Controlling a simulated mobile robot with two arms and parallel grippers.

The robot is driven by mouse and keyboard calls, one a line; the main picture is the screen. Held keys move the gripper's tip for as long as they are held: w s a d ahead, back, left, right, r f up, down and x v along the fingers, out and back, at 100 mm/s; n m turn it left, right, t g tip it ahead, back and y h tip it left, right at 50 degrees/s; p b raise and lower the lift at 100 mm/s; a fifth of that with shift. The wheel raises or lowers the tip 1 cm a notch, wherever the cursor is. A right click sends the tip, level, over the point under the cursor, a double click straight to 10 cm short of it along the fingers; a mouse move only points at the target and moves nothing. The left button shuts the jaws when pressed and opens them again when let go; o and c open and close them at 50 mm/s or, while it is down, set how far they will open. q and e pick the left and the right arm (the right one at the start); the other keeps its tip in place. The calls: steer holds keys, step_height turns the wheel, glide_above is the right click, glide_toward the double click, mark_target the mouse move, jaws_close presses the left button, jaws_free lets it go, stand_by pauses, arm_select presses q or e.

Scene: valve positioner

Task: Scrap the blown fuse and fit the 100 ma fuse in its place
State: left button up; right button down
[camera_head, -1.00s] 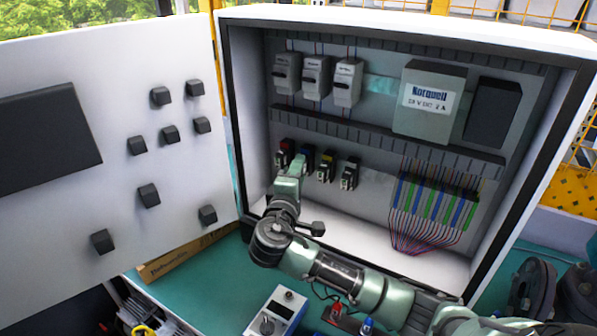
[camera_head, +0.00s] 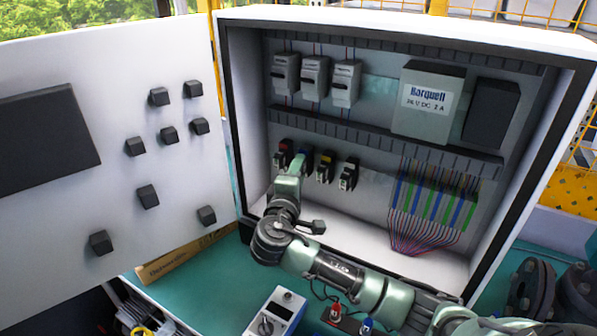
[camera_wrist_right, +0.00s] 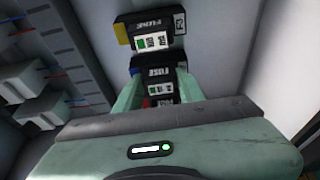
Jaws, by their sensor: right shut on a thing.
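Several small black fuse holders stand in a row low on the cabinet's back panel. They are a red-marked one (camera_head: 284,148), a blue-marked one (camera_head: 305,151), a yellow-marked one (camera_head: 326,162) and a plain dark one (camera_head: 349,171). My right gripper (camera_head: 296,165) reaches to the blue-marked holder and partly covers it. In the right wrist view, the gripper (camera_wrist_right: 158,80) has its fingers on either side of the blue-marked holder (camera_wrist_right: 154,73). The yellow-marked holder (camera_wrist_right: 150,40) is just beyond, the red-marked one below. No loose fuse can be made out. My left gripper is out of view.
The open cabinet door (camera_head: 110,130) is at left. Breakers (camera_head: 315,76) and a power supply (camera_head: 430,102) are above, coloured terminals (camera_head: 435,203) at right. A meter (camera_head: 273,313), leads and a cardboard box (camera_head: 180,257) are on the green bench (camera_head: 205,290).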

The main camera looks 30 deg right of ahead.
stand_by(0.5)
steer(key=shift+c, duration=2.3)
jaws_free()
steer(key=shift+d, duration=0.1)
steer(key=p+v, duration=0.2)
steer(key=v, duration=0.5)
steer(key=shift+f, duration=0.1)
